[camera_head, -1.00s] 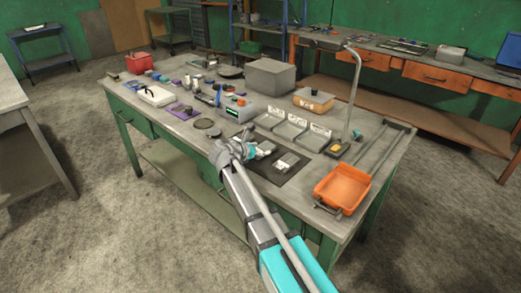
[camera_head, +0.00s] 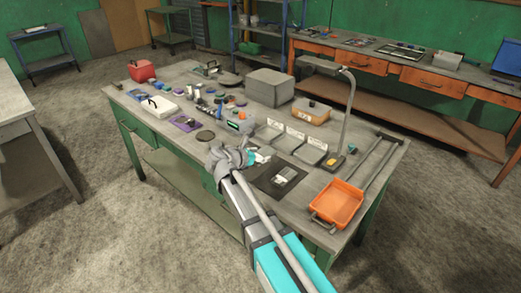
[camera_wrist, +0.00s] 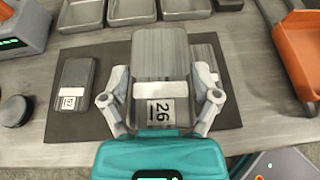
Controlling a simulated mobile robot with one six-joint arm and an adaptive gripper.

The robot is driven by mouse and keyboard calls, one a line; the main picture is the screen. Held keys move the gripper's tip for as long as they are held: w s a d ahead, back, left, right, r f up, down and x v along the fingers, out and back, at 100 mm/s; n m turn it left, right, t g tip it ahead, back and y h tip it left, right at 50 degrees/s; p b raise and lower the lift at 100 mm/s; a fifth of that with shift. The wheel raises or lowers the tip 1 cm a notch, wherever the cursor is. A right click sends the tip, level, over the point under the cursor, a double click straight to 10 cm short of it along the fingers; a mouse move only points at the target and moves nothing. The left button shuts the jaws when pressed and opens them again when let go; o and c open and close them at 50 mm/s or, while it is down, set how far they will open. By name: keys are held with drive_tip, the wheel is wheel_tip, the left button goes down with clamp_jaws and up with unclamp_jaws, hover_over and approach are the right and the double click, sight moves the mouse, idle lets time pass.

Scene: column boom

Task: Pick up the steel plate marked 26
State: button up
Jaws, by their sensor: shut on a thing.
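The steel plate marked 26 (camera_wrist: 160,55) is a grey block with a white label. My gripper (camera_wrist: 160,98) is shut on it, one finger at each side near the label. A second, smaller plate (camera_wrist: 73,85), its label hard to read, lies on the dark mat (camera_wrist: 118,60) to the left. Another grey plate (camera_wrist: 208,52) shows partly behind the held plate at the right. In the head view my gripper (camera_head: 238,157) is over the near left side of the mat, and the held plate is mostly hidden there.
Several grey trays (camera_head: 309,155) with label cards stand behind the mat. An orange bin (camera_head: 338,203) is to the right, with a lamp (camera_head: 348,115) near it. A round dark disc (camera_head: 205,136) and a grey device with a green display (camera_head: 240,123) are to the left.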

drive_tip(key=s+r+p, duration=0.2)
drive_tip(key=s+r, duration=0.1)
drive_tip(key=s, duration=0.5)
drive_tip(key=shift+d+r+p, duration=0.25)
drive_tip(key=shift+d+p, duration=0.1)
drive_tip(key=shift+d, duration=0.05)
